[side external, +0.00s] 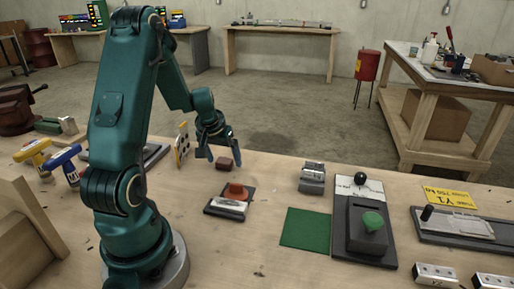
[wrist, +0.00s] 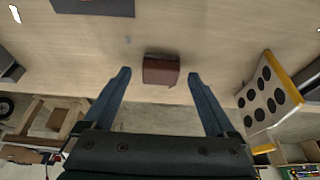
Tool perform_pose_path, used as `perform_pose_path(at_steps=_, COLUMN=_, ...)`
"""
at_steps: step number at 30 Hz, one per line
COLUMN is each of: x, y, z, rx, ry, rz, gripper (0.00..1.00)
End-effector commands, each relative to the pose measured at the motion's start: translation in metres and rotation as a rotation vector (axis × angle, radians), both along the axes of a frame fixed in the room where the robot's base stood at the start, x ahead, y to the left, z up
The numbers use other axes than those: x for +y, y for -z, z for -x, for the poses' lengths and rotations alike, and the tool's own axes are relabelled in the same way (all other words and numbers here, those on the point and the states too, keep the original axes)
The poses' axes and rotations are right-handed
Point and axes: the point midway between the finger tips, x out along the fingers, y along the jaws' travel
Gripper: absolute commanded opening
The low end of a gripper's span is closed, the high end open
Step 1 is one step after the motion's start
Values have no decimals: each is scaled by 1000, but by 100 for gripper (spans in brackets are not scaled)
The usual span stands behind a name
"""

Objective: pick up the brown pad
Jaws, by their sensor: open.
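The brown pad (wrist: 161,71) is a small reddish-brown block lying on the wooden bench. In the wrist view it sits between and just beyond my open fingertips, with a gap on each side. My gripper (wrist: 157,75) is open and empty. In the side external view my gripper (side external: 219,158) points down beside and above the brown pad (side external: 224,164), which is partly close to the fingers. I cannot tell the exact height between them.
A dark tray (side external: 211,208) with an orange piece lies in front of the pad. A white dotted upright plate (side external: 182,144) stands left of my gripper. A grey metal block (side external: 312,178), green mat (side external: 306,228) and dark fixture (side external: 350,240) are to the right.

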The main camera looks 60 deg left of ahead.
Motion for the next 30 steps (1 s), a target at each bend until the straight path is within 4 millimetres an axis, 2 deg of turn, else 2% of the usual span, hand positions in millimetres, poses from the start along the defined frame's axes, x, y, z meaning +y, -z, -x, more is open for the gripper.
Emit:
perform_pose_path(at_steps=7, x=0, y=1, z=0, rx=0, ry=0, rz=0, gripper=91)
perform_pose_path(at_steps=11, x=0, y=0, z=0, rx=0, ry=0, rz=0, gripper=42)
perform_pose_path(at_steps=12, x=0, y=0, z=0, rx=0, ry=0, rz=0, gripper=26)
perform_pose_path(at_steps=14, x=0, y=0, z=0, rx=0, ry=-1, rz=0, gripper=3)
perform_pose_path(at_steps=23, x=0, y=-2, z=-1, rx=-3, ry=0, rz=-1, gripper=2)
perform_pose_path(at_steps=30, x=1, y=-21, z=-2, rx=-9, ry=4, rz=-2, gripper=2)
